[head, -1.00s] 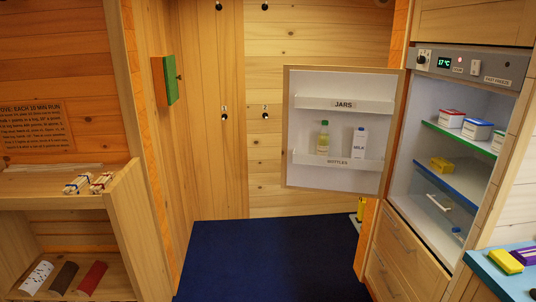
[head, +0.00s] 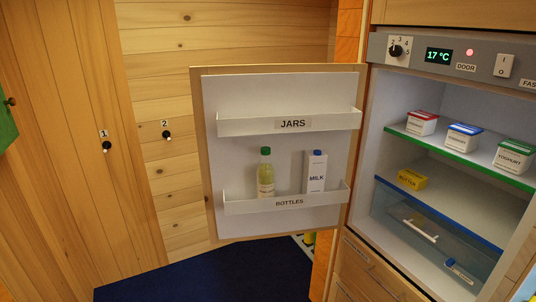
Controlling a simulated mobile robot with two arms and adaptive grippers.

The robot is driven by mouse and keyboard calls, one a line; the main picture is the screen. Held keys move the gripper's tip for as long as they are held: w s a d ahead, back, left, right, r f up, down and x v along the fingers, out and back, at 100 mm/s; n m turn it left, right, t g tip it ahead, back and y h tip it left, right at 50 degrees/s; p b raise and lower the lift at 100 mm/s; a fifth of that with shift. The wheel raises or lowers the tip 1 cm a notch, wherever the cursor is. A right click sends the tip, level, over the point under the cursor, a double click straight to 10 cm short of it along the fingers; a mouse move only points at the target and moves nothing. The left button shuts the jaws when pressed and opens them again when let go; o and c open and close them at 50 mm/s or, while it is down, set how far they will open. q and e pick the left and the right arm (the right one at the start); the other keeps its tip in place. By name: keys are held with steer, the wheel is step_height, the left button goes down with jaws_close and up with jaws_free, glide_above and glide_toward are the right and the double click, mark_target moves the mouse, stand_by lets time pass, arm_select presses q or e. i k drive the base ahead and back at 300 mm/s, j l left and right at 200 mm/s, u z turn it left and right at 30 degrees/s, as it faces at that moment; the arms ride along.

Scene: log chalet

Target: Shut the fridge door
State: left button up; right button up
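The fridge door (head: 285,97) stands wide open, swung out to the left of the fridge. Its inner face is toward me, hinged along the edge beside the fridge. Its upper rack (head: 238,127), labelled JARS, is empty. Its lower rack (head: 240,208), labelled BOTTLES, holds a yellow-green bottle (head: 265,177) and a milk carton (head: 315,173). The fridge (head: 405,97) is open, with yoghurt tubs (head: 463,136) on the green-edged shelf and a butter pack (head: 412,179) on the blue-edged one. Neither of my grippers shows in the head view.
A clear drawer (head: 400,222) with a white handle is at the bottom. Wall hooks (head: 167,135) are left of the door. The blue floor (head: 215,279) below the door is clear.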

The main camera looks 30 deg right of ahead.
mark_target(289, 109)
steer(key=i+j+z, duration=0.15)
steer(key=i+z, duration=0.3)
steer(key=i, duration=0.15)
steer(key=i+j+z, duration=0.4)
steer(key=i, duration=0.15)
steer(key=i+j+z, duration=0.65)
steer(key=z, duration=0.2)
steer(key=i+j+z, duration=0.2)
steer(key=j+z, duration=0.2)
steer(key=i+j+z, duration=0.15)
steer(key=j+z, duration=0.65)
steer(key=i+j+z, duration=0.1)
steer(key=j+z, duration=0.3)
steer(key=k+j+z, duration=0.25)
steer(key=j, duration=0.15)
steer(key=j+z, duration=0.2)
steer(key=j, duration=0.2)
steer(key=k+j+z, duration=0.25)
steer(key=i+j, duration=0.05)
steer(key=j, duration=0.05)
